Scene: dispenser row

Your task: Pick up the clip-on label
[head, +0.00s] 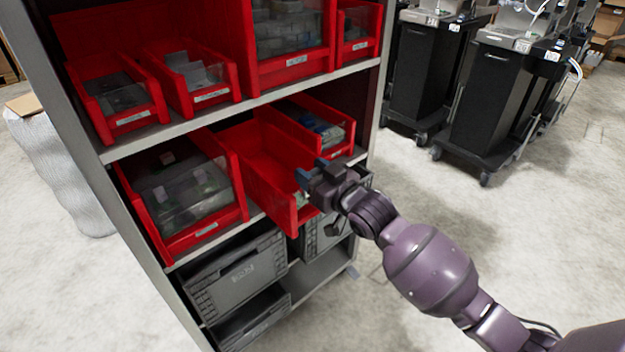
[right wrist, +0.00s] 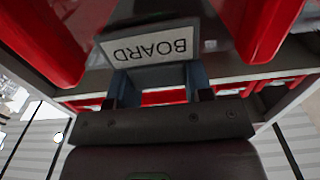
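The clip-on label (right wrist: 150,50) is a pale plate in a dark frame. It reads "BOARD" upside down in the right wrist view, just beyond my fingertips. In the head view, a small pale patch at the front of the pulled-out red bin (head: 268,170) may be this label, mostly hidden by my gripper. My right gripper (head: 312,180) is at that bin's front right corner. Its blue fingers (right wrist: 158,82) stand apart, with a gap between them. I cannot tell whether they touch the label. My left gripper is not in view.
The grey shelf rack (head: 240,100) holds several red bins on two levels. A filled bin (head: 185,195) stands left of the pulled-out one, and a smaller bin (head: 325,128) stands behind right. Grey crates (head: 238,275) sit below. Black carts (head: 490,105) stand at the back right; the floor between is clear.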

